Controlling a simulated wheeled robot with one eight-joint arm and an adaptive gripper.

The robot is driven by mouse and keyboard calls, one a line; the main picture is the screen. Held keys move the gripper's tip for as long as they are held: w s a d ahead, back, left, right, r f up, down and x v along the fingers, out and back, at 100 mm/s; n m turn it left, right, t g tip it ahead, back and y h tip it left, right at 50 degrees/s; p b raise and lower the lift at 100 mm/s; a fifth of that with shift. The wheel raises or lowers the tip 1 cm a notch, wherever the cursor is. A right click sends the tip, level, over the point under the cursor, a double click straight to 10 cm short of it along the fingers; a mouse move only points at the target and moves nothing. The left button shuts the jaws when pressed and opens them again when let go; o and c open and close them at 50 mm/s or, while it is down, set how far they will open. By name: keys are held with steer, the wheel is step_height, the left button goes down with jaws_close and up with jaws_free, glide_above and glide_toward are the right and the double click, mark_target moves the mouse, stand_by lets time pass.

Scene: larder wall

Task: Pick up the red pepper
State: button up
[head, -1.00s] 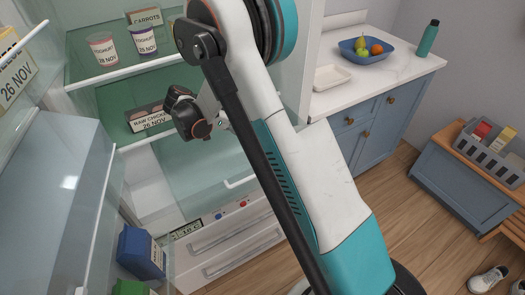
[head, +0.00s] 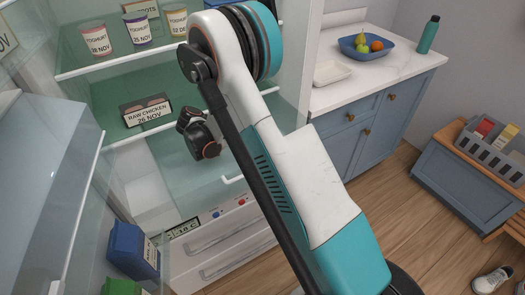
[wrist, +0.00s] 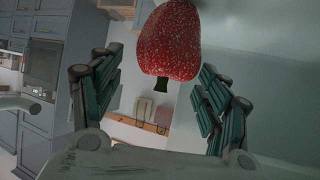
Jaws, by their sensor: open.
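The red pepper (wrist: 170,42) shows large in the wrist view, speckled red with its dark green stem pointing down in the picture. My gripper (wrist: 157,80) is open, with one teal-padded finger on each side below the pepper. The pepper lies ahead of and partly between the fingers, and I see no contact. In the head view, the dark end of my arm (head: 200,138) is inside the open fridge, beside the raw chicken pack. The pepper is not visible in the head view, and its top is cut off in the wrist view.
Yoghurt pots (head: 140,28) stand on the upper glass shelf, with the raw chicken pack (head: 145,110) on the shelf below. The open fridge door at left holds a blue carton (head: 130,250). A counter with a blue fruit bowl (head: 367,46) stands at right.

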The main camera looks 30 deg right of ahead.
steer(key=b+x, duration=0.1)
steer(key=x, duration=0.3)
steer(key=shift+s+d+f+b, duration=0.1)
steer(key=shift+d+f+b, duration=0.15)
steer(key=shift+d+b, duration=0.05)
steer(key=shift+r, duration=0.1)
steer(key=c, duration=1.4)
steer(key=shift+c, duration=0.7)
